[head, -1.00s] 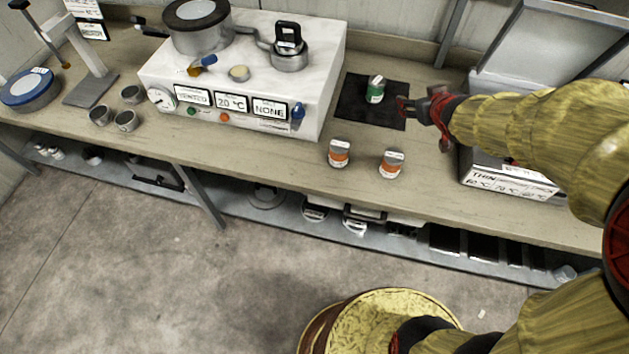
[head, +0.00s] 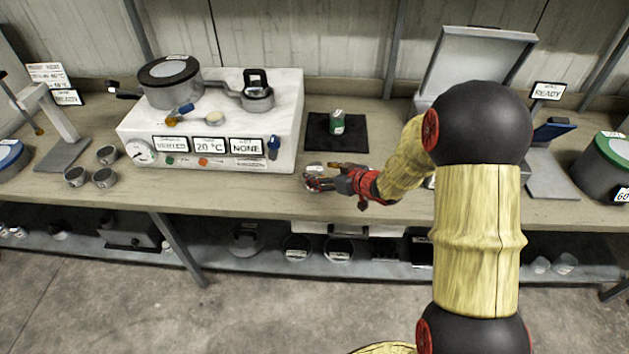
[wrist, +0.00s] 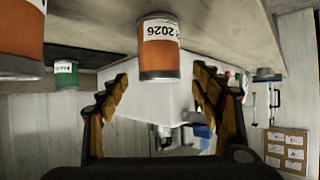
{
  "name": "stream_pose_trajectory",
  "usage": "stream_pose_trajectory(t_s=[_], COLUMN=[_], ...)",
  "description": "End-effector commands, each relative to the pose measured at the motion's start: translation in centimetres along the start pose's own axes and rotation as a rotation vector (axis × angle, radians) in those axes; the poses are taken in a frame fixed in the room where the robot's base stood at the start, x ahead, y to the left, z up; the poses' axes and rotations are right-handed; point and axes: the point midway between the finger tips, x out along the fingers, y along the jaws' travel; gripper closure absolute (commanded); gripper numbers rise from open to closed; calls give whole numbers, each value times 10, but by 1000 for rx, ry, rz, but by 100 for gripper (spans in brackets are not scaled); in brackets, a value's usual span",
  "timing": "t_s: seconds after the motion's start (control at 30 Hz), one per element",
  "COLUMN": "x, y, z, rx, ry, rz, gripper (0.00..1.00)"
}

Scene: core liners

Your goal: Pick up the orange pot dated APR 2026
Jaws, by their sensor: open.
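An orange pot (wrist: 159,57) with a white label shows in the wrist view between the fingers of my gripper (wrist: 160,82). The label shows 2026; I cannot read its month clearly. The fingers are apart on both sides of the pot, with visible gaps, and do not grip it. A second orange pot (wrist: 20,40) is at the upper left of the wrist view, partly cut off, its date unreadable. In the head view my gripper (head: 320,180) is low over the bench's front part and largely hides the pot there.
A green pot (head: 337,122) stands on a black mat (head: 354,135) behind my gripper. A white heating unit (head: 240,130) stands to the left, with small cups (head: 105,178) beyond it. A grey open-lidded box (head: 470,65) and a dark pot (head: 605,165) are to the right.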

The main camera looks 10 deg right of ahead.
Motion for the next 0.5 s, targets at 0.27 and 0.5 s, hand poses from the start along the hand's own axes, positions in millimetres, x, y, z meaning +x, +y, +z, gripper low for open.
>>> stream_pose_trajectory(t_s=[0.27, 0.5], x=[37, 37], y=[0, 0], z=[2, 0], rx=[-1, 0], ry=[-1, -1], rz=[-1, 1], gripper=[35, 36])
